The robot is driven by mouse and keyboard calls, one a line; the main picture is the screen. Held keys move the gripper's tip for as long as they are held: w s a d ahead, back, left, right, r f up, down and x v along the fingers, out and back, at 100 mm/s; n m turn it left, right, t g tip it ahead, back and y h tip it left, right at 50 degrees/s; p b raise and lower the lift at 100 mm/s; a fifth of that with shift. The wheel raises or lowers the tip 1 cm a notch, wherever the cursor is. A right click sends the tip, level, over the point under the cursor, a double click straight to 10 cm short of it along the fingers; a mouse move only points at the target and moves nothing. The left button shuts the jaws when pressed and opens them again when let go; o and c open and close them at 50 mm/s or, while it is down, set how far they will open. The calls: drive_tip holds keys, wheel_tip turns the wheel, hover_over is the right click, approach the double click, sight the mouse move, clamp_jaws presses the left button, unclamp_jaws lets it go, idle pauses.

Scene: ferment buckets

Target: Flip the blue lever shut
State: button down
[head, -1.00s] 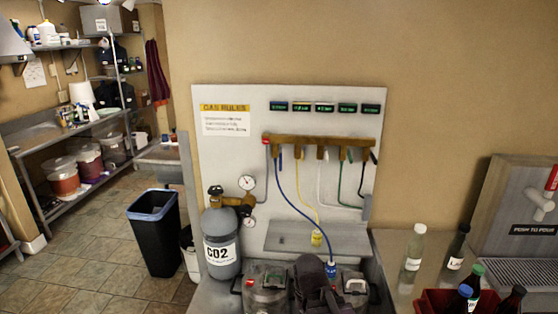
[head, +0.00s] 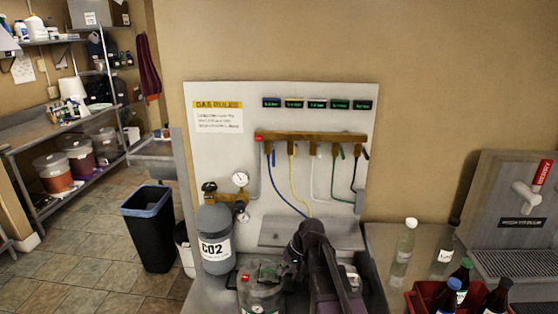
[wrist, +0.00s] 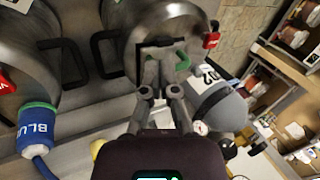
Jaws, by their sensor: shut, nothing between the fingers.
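The blue lever (head: 273,158) hangs small at the left valve of the brown manifold (head: 313,137) on the wall panel. A blue hose (head: 280,196) runs down from that valve; the lever's exact angle is too small to tell. It does not show in the wrist view. My gripper (wrist: 159,65) is shut and empty in the wrist view, over a metal keg and its black handle. In the head view my arm rises in front of the kegs, below the manifold and apart from it; its fingers are hidden there.
A grey CO2 cylinder (head: 215,240) with gauges stands left of my arm. A blue-labelled connector (wrist: 38,128) sits by the kegs (wrist: 165,30). Bottles (head: 404,242) and a red crate (head: 424,299) stand right. The space before the panel's upper part is clear.

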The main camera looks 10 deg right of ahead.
drive_tip(key=w+r+m+t+y+p, duration=0.1)
drive_tip(key=w+r+t+y, duration=0.3)
drive_tip(key=w, duration=0.6)
drive_tip(key=m+t+y+p, duration=0.3)
drive_tip(key=m+t+y, duration=0.2)
drive_tip(key=y, duration=0.1)
approach(274, 155)
wheel_tip(274, 155, down, 3)
drive_tip(key=w+d, duration=0.2)
drive_tip(key=shift+w+d+f, duration=0.2)
drive_tip(key=shift+d+f, duration=0.05)
drive_tip(key=shift+a, duration=0.1)
drive_tip(key=x, duration=1)
